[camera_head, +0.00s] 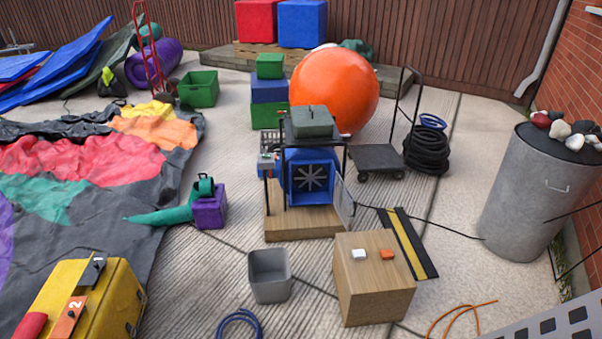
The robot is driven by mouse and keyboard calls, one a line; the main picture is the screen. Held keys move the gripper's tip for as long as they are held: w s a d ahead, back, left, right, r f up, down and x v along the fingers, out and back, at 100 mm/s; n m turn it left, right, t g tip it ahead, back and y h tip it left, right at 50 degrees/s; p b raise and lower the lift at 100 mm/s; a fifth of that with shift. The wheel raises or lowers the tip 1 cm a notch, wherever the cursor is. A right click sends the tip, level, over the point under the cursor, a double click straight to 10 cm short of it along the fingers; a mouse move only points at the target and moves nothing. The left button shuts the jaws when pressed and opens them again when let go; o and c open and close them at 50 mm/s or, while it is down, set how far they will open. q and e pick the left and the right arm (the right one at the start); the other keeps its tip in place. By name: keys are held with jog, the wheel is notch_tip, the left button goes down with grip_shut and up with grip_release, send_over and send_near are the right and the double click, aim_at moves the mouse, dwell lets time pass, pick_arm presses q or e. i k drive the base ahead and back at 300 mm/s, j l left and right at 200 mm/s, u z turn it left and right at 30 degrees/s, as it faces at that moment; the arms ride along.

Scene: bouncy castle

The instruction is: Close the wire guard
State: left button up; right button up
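A blue blower (311,157) with a dark fan in its square front opening stands on a wooden base (302,228) in the middle of the view. The wire guard (344,203) looks like the thin grey mesh panel at the right edge of the blower's opening. It stands swung out to the right, and the fan is uncovered. The guard is small and seen nearly edge-on, so its latch or handle cannot be made out. Neither of my grippers is in view.
A wooden block (374,290) with a white and an orange piece on top stands in front of the blower, right of a grey bin (270,277). A black-and-yellow strip (408,243) and cable lie to the right. A yellow case (85,302) stands front left.

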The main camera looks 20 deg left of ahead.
aim_at(349, 216)
jog(key=i+z, duration=0.15)
jog(key=i, duration=0.35)
jog(key=i+j+z, duration=0.2)
jog(key=i, duration=0.25)
